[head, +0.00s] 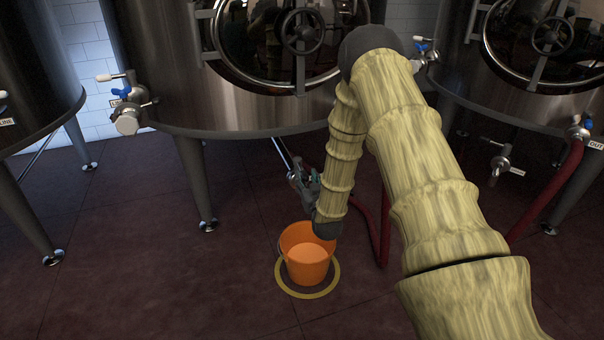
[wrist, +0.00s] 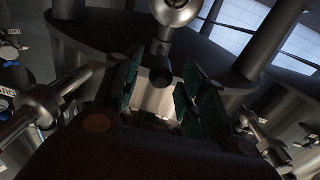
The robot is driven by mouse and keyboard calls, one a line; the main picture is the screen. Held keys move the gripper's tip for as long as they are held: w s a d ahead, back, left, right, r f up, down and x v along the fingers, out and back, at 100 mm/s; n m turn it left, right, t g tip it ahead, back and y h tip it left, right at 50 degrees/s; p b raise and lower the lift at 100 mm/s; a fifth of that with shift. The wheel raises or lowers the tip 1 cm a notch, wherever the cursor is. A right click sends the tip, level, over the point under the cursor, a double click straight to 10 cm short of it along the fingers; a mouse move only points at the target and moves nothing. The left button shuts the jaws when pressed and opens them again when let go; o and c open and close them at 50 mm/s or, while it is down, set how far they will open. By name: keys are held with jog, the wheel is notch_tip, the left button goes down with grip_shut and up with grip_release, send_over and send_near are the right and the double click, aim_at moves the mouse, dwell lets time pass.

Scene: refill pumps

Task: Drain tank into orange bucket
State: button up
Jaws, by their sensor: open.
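The orange bucket (head: 306,270) stands upright on the floor inside a yellow ring, below the middle tank. I cannot tell whether the paler patch inside it is liquid or its bottom. The steel tank (head: 235,100) stands on legs behind it, with a round hatch on its front. My gripper (head: 303,182) is above the bucket, under the tank's lower edge, partly hidden by my arm. In the wrist view my gripper (wrist: 158,88) is open, with green-padded fingers either side of a dark pipe-like part (wrist: 161,68). The tank's drain outlet is largely hidden in the head view.
A valve with a blue handle (head: 122,92) sits on the tank's left side. More tanks stand left and right. A red hose (head: 553,195) hangs from the right tank, near another valve (head: 499,162). The floor left of the bucket is clear.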

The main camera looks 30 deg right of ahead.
aim_at(302, 167)
jog(key=shift+b+x, duration=0.7)
jog(key=shift+x, duration=2.35)
grip_shut()
